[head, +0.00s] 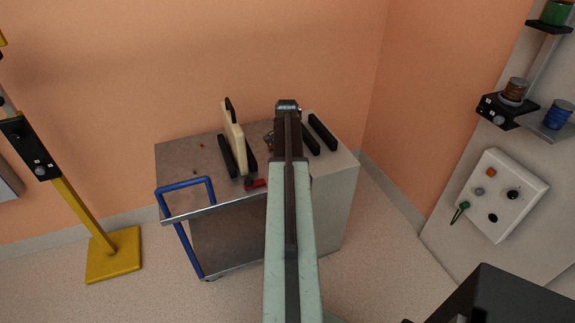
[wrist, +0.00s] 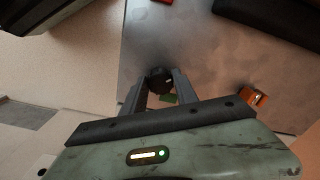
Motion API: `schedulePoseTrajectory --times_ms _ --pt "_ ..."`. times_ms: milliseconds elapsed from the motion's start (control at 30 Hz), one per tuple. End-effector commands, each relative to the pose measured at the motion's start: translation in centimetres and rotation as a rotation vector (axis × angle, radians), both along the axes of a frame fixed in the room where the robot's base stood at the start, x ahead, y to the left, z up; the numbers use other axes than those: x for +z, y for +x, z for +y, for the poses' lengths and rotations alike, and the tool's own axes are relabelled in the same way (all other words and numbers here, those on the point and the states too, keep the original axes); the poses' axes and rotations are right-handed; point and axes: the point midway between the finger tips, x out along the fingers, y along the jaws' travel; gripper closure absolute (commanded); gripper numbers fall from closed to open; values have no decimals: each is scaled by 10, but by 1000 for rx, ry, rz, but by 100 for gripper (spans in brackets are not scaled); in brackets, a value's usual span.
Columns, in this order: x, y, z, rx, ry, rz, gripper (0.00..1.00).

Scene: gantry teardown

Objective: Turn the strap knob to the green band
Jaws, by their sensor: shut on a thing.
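A dark round knob (wrist: 159,76) with a small white mark sits between my gripper's fingers in the wrist view. A green patch (wrist: 169,99) shows just below it, between the fingers. My gripper (wrist: 158,86) is shut on the knob, one finger on each side. I cannot tell from this view whether the white mark lines up with the green. In the head view my arm reaches over the grey cart (head: 185,160), and it hides the knob and the fingertips.
A cream panel (head: 234,138) stands upright in a black holder on the cart, left of my arm. A black bar (head: 322,132) lies right of it. An orange part (wrist: 253,97) is right of my fingers. A yellow stand (head: 114,255) is at left, a white control panel (head: 500,194) at right.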

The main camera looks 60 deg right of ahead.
Motion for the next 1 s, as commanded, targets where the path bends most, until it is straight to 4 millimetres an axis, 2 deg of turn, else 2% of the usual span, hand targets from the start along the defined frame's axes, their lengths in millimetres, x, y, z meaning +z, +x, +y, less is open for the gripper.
schedulePoseTrajectory --times_ms 1000 --pt "0 -1 -3 -966 -4 3 100"
